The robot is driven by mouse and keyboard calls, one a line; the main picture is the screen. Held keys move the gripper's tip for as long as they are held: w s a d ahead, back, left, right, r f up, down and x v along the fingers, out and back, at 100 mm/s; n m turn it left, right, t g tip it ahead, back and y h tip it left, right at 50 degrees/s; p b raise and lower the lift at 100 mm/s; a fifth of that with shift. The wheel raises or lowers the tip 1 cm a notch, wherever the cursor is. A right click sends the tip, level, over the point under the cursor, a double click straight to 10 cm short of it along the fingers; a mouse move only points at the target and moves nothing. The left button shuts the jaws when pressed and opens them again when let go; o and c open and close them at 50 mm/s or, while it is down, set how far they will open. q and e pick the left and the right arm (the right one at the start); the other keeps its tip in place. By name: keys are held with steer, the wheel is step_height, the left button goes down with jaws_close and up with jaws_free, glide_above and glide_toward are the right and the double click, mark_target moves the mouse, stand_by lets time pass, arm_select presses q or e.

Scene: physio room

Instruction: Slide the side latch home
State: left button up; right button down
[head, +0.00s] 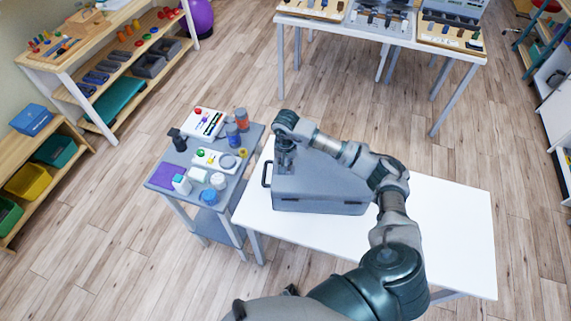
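A grey case (318,190) with its lid down lies on the white table (440,225). A dark handle (266,174) sticks out from its left end. Small dark fittings show along its front face, but I cannot make out the side latch or its position. My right arm comes in from the lower right and reaches over the case. My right gripper (285,165) points down at the case's upper left part, close to the handle. Its fingers are too small and dark to tell open from shut, or whether they touch the case. My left gripper is not in view.
A grey side table (172,199) with bottles, jars and small boxes stands close left of the white table. Another table (400,41) with trays stands at the back. Shelves line the left wall. The white table's right part is bare.

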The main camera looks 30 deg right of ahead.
steer(key=shift+w+a+f+b, duration=0.1)
steer(key=shift+w+a+b, duration=0.35)
steer(key=shift+a, duration=0.15)
steer(key=shift+w+a+b, duration=0.3)
steer(key=shift+a+b, duration=0.15)
steer(key=shift+a, duration=0.15)
steer(key=c, duration=1.2)
jaws_free()
steer(key=shift+r, duration=0.25)
step_height(320, 180, up, 12)
steer(key=shift+f, duration=0.2)
